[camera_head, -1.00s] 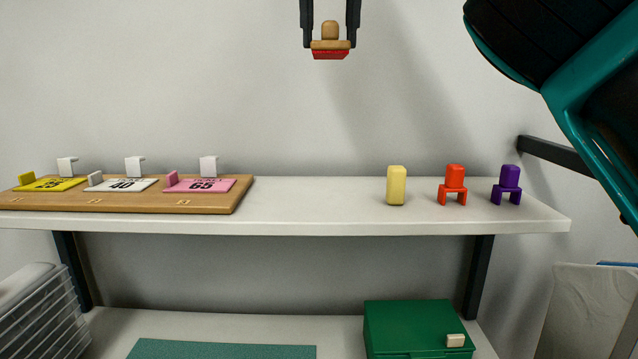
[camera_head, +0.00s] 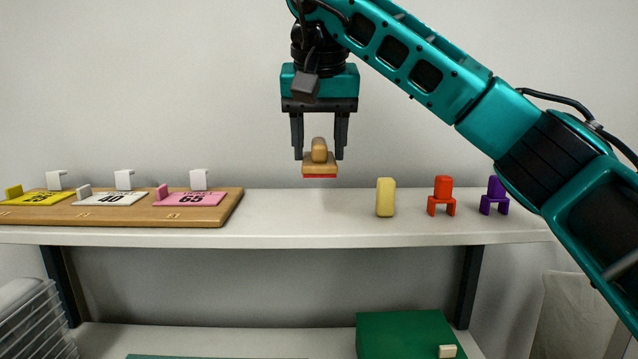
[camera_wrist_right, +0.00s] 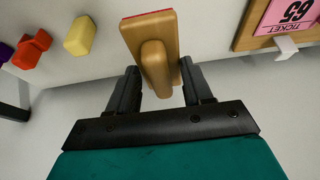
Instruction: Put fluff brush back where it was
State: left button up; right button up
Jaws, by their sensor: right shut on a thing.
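The fluff brush (camera_head: 320,161) has a tan wooden body and handle with a red pad underneath. My right gripper (camera_head: 320,154) is shut on its handle and holds it upright above the white shelf (camera_head: 300,231), clear of the surface. In the right wrist view the brush (camera_wrist_right: 153,50) sits between the fingers of the right gripper (camera_wrist_right: 160,85), red pad edge showing. The brush is over the bare stretch between the wooden ticket board and the yellow block. My left gripper is not in view.
A wooden board (camera_head: 225,211) with yellow, white and pink ticket plates is at left. A yellow block (camera_head: 386,198), a red clip-like piece (camera_head: 442,196) and a purple one (camera_head: 495,195) stand at right. A green box (camera_head: 400,335) is on the lower shelf.

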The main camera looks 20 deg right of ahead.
aim_at(320, 143)
jog(key=shift+f, duration=3.1)
jog(key=shift+f, duration=0.15)
jog(key=o, duration=1.3)
jog(key=shift+c, duration=0.2)
jog(key=v, duration=1.2)
jog(key=shift+s, duration=0.1)
